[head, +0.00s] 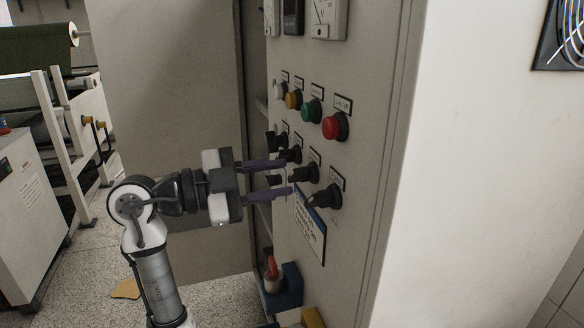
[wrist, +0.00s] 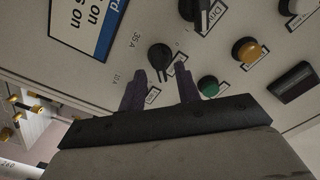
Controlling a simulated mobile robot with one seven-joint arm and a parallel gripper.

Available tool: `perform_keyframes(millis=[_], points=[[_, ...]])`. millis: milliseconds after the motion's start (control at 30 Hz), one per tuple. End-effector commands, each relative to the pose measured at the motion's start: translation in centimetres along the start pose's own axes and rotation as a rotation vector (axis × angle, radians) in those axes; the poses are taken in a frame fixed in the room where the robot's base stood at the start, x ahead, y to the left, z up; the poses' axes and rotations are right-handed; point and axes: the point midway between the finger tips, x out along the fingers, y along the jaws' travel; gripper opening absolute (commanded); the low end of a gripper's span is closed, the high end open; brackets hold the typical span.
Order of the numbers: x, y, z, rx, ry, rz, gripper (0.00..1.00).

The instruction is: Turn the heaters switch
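A light grey control panel (head: 352,180) carries rows of black rotary switches, the lower right one (head: 325,197) being nearest the head camera. I cannot read which label says heaters. My gripper (head: 288,177) points at the panel with its two purple fingers apart. In the wrist view, a black rotary switch (wrist: 159,56) lies ahead of and between the open fingertips of my gripper (wrist: 160,72), with small labels around it. Its pointer is turned toward my gripper. No grip on it shows. In the head view, my fingers partly cover the middle switches.
White, yellow, green (head: 312,110) and red (head: 336,126) buttons sit above the switches. A blue-edged sign (head: 310,228) hangs below them. An open cabinet door (head: 165,110) stands left of the panel.

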Motion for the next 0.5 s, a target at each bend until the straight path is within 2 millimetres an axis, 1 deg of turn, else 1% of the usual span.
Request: perform_keyframes(millis=[33,100,200,333,500], points=[[0.8,-0.1,-0.2,0.000,0.002,0.001,0.33],[1.8,-0.1,-0.1,-0.001,0.001,0.001,0.33],[2.8,-0.1,-0.1,0.000,0.002,-0.001,0.33],[3.4,0.0,0.0,0.000,0.000,-0.001,0.33],[3.5,0.0,0.0,0.000,0.000,-0.002,0.33]])
